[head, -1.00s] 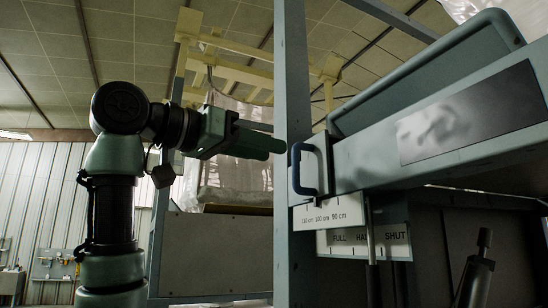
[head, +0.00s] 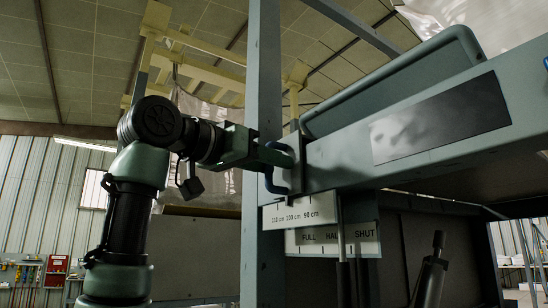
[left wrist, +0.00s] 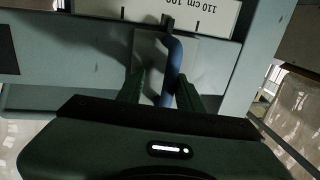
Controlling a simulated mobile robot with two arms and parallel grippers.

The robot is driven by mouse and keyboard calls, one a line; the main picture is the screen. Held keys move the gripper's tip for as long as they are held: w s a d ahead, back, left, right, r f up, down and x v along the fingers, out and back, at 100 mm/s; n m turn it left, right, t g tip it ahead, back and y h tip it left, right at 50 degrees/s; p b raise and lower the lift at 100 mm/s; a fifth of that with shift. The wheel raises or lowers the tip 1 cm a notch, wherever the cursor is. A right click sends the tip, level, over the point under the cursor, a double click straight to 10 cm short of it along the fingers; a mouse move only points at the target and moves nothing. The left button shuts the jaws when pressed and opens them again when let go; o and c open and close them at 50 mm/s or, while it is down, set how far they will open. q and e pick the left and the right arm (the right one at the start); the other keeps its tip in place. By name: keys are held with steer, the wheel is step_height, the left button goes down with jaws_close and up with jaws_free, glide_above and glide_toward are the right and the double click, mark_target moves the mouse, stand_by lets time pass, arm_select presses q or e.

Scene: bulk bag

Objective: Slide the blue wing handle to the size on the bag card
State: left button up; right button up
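The blue wing handle (head: 272,182) is on the left end of the grey beam, mostly covered by my left gripper (head: 284,156) in the head view. In the left wrist view the blue handle (left wrist: 173,70) stands between the two dark fingers of my left gripper (left wrist: 158,92), nearer the right finger. A gap shows on its left side, so the fingers look open around it. The white size scale (head: 298,213) below reads 110, 100 and 90 cm; it also shows in the left wrist view (left wrist: 215,18). I cannot make out a bag card. My right gripper is out of view.
A white FULL, HALF, SHUT plate (head: 330,241) hangs under the scale. A grey upright post (head: 262,70) stands behind my left gripper. The grey beam (head: 345,160) with a dark picture panel (head: 440,120) runs to the right.

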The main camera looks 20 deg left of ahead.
arm_select(q)
steer(key=shift+w+a+r, duration=0.1)
steer(key=shift+w+a, duration=0.05)
steer(key=shift+w, duration=0.3)
steer(key=shift+a, duration=0.35)
steer(key=shift+s+a, duration=0.1)
steer(key=shift+a, duration=0.1)
steer(key=shift+d, duration=0.3)
steer(key=c, duration=0.4)
steer(key=shift+w+d, duration=0.15)
steer(key=shift+w, duration=0.05)
jaws_close()
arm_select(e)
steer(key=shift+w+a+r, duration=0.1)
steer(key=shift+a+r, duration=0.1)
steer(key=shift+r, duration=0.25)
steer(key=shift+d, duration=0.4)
